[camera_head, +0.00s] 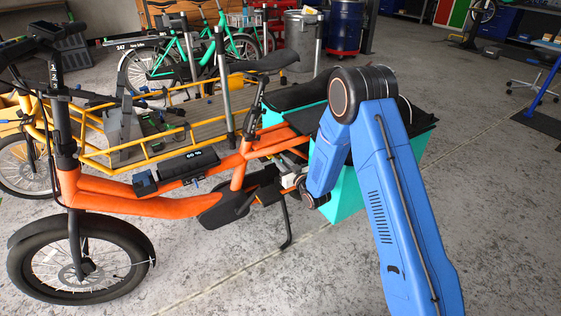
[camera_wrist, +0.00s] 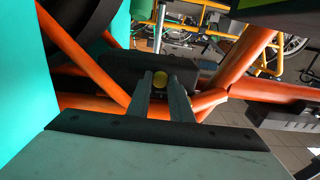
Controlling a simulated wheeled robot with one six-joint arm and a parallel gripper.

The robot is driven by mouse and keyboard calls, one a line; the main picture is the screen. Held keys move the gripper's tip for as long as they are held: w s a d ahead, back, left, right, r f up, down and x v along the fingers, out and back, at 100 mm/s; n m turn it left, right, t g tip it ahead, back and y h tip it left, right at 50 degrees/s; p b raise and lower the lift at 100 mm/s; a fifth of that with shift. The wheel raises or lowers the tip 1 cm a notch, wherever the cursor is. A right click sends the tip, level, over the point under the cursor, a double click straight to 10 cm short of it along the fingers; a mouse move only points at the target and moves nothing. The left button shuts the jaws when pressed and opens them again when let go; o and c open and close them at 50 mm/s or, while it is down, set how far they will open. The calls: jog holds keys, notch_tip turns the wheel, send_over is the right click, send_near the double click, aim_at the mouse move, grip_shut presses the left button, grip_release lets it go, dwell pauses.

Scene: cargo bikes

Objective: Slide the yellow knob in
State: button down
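In the head view my gripper (camera_head: 287,186) is low beside the orange bike's frame (camera_head: 150,204), below the rear seat tube. The knob is not distinguishable there.
A teal cargo bag (camera_head: 345,196) hangs at the bike's rear, close to my arm; it fills the left edge of the wrist view (camera_wrist: 20,80). Orange frame tubes (camera_wrist: 90,103) run on both sides of my fingers. A yellow cargo bike (camera_head: 95,160) stands behind.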

aim_at(284, 152)
jog(key=shift+w+d, duration=0.65)
jog(key=shift+d, duration=0.3)
jog(key=shift+w+d, duration=0.6)
jog(key=shift+d, duration=0.3)
jog(key=c, duration=1.6)
grip_release()
jog(key=shift+d, duration=0.1)
jog(key=v, duration=1.7)
jog(key=shift+s+d, duration=0.15)
